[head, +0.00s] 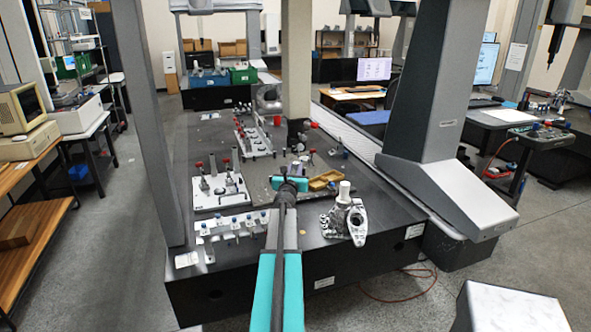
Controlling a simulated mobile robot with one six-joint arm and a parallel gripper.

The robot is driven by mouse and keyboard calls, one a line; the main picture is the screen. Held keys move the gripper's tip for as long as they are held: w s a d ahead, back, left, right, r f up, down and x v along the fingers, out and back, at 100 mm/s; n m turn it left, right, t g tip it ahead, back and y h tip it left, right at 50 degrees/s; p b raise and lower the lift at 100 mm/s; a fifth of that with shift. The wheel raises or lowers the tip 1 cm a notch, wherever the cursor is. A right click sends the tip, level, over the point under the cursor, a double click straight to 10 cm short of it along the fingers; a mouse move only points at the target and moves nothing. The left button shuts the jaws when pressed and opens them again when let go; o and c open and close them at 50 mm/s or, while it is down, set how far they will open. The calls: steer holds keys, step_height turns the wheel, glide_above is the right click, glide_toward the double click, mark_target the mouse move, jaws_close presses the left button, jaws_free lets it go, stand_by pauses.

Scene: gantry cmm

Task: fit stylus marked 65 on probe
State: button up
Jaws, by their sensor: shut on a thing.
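My arm reaches forward over the dark granite table (345,262). My gripper (285,172) is at its far end, small and partly hidden by my wrist. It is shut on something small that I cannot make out. The pale vertical column of the measuring machine (296,60) comes down beyond my gripper, and its dark lower end (297,128) is where a probe would be; the probe itself is not clear. A pale rack (230,232) with several small blue-topped pieces stands at the table's near left edge. No mark 65 is readable.
Fixture plates (220,190) with red-knobbed clamps stand at the left. The machine's large grey leg (430,100) bounds the right side.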

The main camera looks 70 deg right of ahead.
steer(key=shift+r+p, duration=1.25)
steer(key=shift+r, duration=0.25)
steer(key=shift+r, duration=0.3)
stand_by(1.0)
stand_by(0.5)
steer(key=o, duration=1.1)
steer(key=shift+a, duration=0.15)
steer(key=b+v, duration=0.1)
steer(key=v, duration=1.2)
steer(key=shift+a+b, duration=0.3)
steer(key=shift+b, duration=0.1)
steer(key=shift+s, duration=0.1)
